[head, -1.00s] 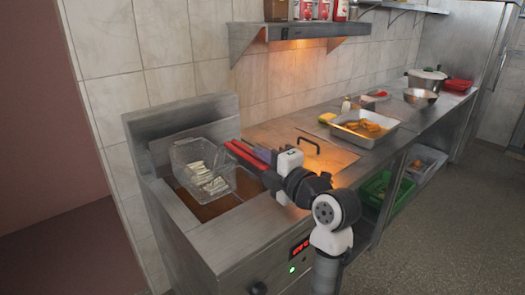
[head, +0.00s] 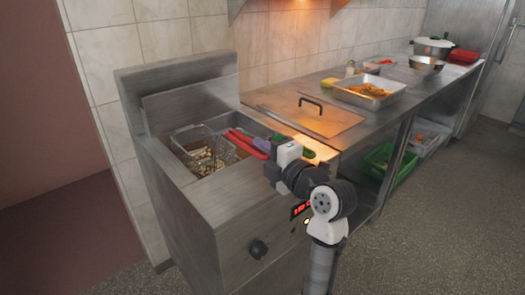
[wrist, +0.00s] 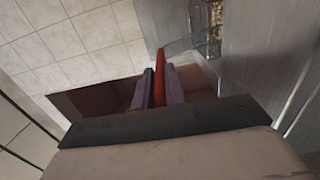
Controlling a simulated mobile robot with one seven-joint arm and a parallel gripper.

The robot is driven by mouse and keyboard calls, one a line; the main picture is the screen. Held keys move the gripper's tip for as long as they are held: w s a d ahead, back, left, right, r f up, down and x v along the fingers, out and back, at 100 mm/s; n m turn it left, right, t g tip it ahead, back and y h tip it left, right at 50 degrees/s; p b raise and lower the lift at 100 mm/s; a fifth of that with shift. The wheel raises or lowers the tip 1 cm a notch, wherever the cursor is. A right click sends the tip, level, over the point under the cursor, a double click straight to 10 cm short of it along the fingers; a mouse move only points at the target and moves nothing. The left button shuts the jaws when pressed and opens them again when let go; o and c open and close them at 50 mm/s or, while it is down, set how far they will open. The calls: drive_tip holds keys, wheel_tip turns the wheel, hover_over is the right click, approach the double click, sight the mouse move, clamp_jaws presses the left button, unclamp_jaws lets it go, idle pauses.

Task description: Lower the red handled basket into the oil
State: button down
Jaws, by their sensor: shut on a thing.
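The wire basket (head: 207,155) with a red handle (head: 246,141) holds pale cut pieces, likely fries. It sits low inside the fryer well (head: 180,150), with its rim near the level of the fryer top. Whether the pieces are under the oil is too small to tell. My gripper (head: 266,146) is shut on the red handle, to the right of the basket. In the wrist view the red handle (wrist: 160,75) lies between the two purple fingers, and part of the basket (wrist: 214,30) shows at the top.
A tray of fried food (head: 368,93) stands further along the counter.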

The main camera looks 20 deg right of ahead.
drive_tip(key=shift+f+b, duration=3.35)
drive_tip(key=shift+b, duration=0.25)
drive_tip(key=c, duration=1.5)
unclamp_jaws()
drive_tip(key=shift+o, duration=0.7)
drive_tip(key=b+v, duration=0.2)
drive_tip(key=v, duration=1.2)
drive_tip(key=shift+a, duration=0.1)
